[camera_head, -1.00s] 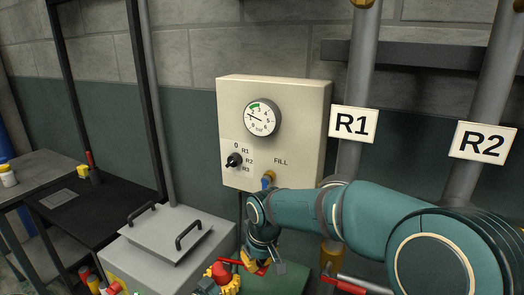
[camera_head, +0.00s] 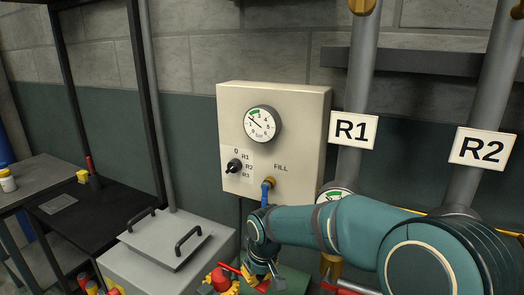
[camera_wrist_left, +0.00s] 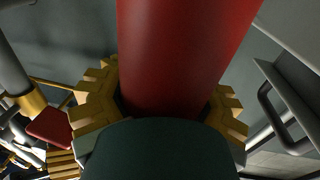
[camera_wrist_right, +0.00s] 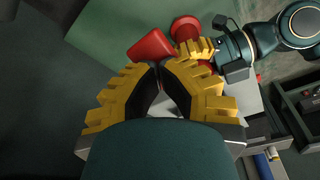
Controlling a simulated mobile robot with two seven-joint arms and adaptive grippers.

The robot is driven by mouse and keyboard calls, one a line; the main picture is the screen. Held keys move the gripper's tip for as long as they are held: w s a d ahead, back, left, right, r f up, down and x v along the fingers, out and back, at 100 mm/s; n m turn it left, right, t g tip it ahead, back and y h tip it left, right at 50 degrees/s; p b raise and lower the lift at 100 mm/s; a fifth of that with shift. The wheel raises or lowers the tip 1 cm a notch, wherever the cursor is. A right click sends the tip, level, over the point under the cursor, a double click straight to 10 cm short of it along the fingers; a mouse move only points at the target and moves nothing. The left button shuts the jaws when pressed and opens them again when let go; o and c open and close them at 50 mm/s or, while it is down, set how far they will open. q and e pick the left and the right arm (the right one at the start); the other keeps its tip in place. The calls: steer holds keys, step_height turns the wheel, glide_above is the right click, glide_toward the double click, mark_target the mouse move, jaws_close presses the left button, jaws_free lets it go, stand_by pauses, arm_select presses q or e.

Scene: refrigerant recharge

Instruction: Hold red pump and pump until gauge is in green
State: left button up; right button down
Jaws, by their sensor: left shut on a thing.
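The red pump (camera_wrist_left: 185,55) stands between the yellow fingers of my left gripper (camera_wrist_left: 160,105), which is shut on its red body. In the head view the red pump (camera_head: 220,279) shows at the bottom edge, mostly cut off. My right gripper (camera_wrist_right: 160,68) has its fingertips almost together at the pump's red handle (camera_wrist_right: 150,46) and looks shut on it. In the head view my right gripper (camera_head: 262,277) is at the handle's right end. The round gauge (camera_head: 262,124) on the beige panel has its needle pointing up-left, just below the green band near 2.
The beige panel (camera_head: 305,130) carries a black selector knob (camera_head: 234,166) and a FILL port with a blue hose (camera_head: 266,190). A grey lidded box (camera_head: 165,240) stands left of the pump. Pipes labelled R1 (camera_head: 354,130) and R2 (camera_head: 482,146) rise at right.

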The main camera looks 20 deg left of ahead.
step_height(320, 180, up, 8)
steer(key=shift+r, duration=0.15)
stand_by(0.8)
steer(key=c, duration=1.7)
jaws_free()
steer(key=shift+r, duration=1.45)
jaws_close()
steer(key=shift+f, duration=2.95)
steer(key=shift+f, duration=0.1)
steer(key=shift+f, duration=2.75)
step_height(320, 180, up, 9)
steer(key=shift+f, duration=0.15)
